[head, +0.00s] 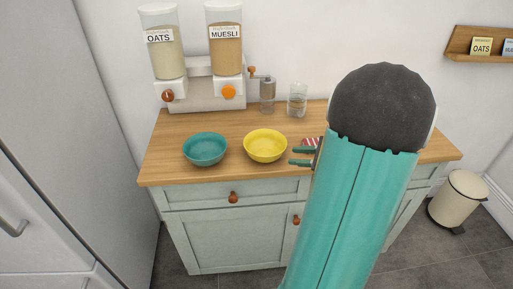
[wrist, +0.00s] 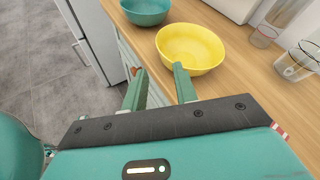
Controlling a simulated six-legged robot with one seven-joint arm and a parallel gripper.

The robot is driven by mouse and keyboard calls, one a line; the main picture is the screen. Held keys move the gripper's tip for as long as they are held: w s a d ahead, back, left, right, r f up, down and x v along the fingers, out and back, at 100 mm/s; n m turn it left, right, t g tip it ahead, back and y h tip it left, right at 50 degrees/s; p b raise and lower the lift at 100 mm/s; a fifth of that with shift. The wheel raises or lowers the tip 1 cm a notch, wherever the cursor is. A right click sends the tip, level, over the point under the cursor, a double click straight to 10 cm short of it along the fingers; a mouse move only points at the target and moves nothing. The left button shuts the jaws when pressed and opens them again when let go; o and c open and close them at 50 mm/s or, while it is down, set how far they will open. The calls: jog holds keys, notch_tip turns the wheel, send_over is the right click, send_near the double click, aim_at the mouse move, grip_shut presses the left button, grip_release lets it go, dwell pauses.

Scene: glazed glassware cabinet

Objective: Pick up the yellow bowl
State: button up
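The yellow bowl (head: 265,146) sits upright on the wooden counter, right of a teal bowl (head: 205,149). In the wrist view the yellow bowl (wrist: 190,48) lies just beyond my fingertips, nearer the right finger. My gripper (head: 303,157) is to the right of the yellow bowl in the head view, its two green fingers pointing left toward it. The fingers are apart with nothing between them in the wrist view (wrist: 158,82). Whether the right finger touches the bowl's near rim cannot be told. My arm hides part of the counter on the right.
The oats and muesli dispenser (head: 205,92) stands at the back of the wooden counter (head: 232,125). A grinder (head: 267,95) and a drinking glass (head: 297,100) stand behind the yellow bowl. A red-and-white striped item (head: 310,142) is partly hidden beside my gripper. A bin (head: 457,199) stands on the floor.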

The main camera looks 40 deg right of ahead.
aim_at(263, 156)
jog(key=x, duration=1.3)
jog(key=shift+s+f, duration=0.1)
jog(key=shift+f, duration=0.1)
grip_shut()
